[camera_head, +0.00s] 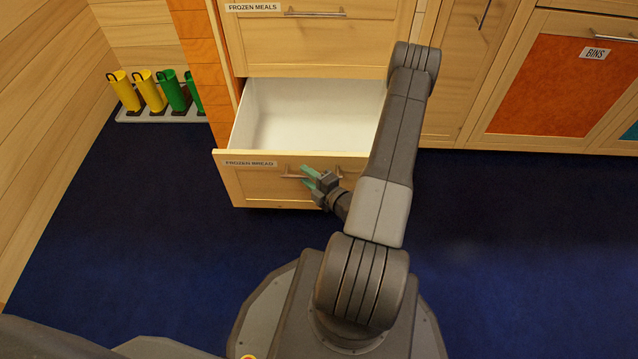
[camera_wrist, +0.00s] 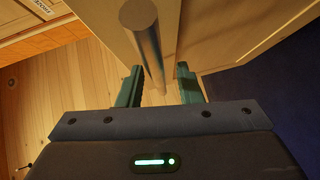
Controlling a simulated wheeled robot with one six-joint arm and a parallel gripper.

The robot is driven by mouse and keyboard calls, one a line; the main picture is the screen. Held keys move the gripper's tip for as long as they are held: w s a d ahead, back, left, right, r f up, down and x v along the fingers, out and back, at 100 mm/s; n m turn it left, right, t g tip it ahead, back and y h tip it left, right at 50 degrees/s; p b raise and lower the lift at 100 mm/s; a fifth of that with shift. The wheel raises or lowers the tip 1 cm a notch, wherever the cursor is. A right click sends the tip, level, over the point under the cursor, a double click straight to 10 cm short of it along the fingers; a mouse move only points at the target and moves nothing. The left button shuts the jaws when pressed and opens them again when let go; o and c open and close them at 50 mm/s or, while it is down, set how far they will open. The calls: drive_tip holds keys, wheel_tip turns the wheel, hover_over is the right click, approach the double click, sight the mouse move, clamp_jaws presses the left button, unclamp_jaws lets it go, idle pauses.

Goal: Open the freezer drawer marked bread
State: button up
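The drawer labelled "FROZEN BREAD" (camera_head: 250,185) is pulled out from the cabinet, and its empty-looking white inside shows in the head view. Its bar handle (camera_head: 291,175) is on the front, partly hidden by my gripper. My gripper (camera_head: 308,178) is at the handle, with its green fingers against the drawer front's middle. In the wrist view the metal handle bar (camera_wrist: 148,45) runs between the two fingertips (camera_wrist: 160,82). The fingers stand apart, with a gap visible beside the bar, so my gripper looks open around the handle.
The "FROZEN MEALS" drawer (camera_head: 330,40) above is shut. Yellow and green boots (camera_head: 150,90) stand on a tray at the left wall. A cabinet door labelled "BINS" (camera_head: 555,85) is at the right. The blue floor (camera_head: 500,240) is clear on both sides.

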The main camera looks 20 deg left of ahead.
drive_tip(key=p+v, duration=0.3)
drive_tip(key=v, duration=1)
drive_tip(key=shift+d, duration=0.3)
drive_tip(key=shift+s+a, duration=0.1)
drive_tip(key=shift+a, duration=0.05)
drive_tip(key=shift+b+x, duration=1.6)
drive_tip(key=shift+x, duration=5.2)
